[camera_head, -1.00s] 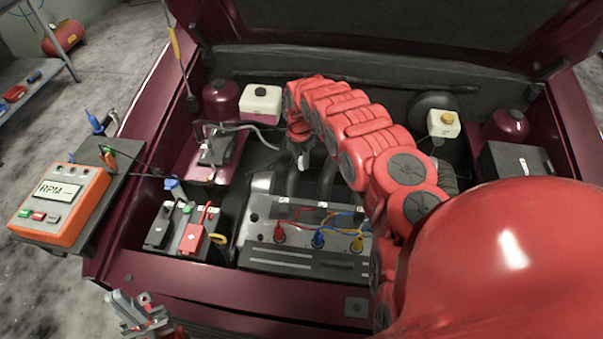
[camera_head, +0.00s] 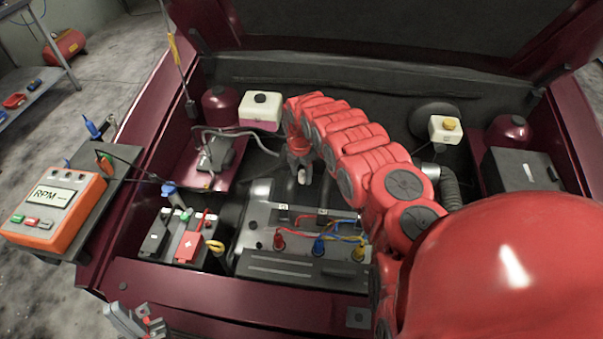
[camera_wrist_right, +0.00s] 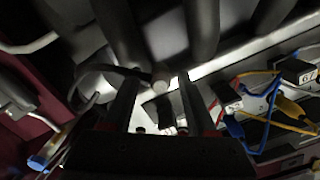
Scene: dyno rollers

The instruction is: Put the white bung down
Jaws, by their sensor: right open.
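My right gripper (camera_head: 301,170) hangs over the engine bay, pointing down behind the engine cover. In the right wrist view its two dark fingers (camera_wrist_right: 157,98) stand apart.
The engine cover (camera_head: 305,268) with red, blue and yellow leads lies in front of the right gripper. A battery (camera_head: 155,235) with a red clamp is at the left. A white reservoir (camera_head: 260,108) stands behind. An orange RPM meter (camera_head: 52,208) sits on a side shelf.

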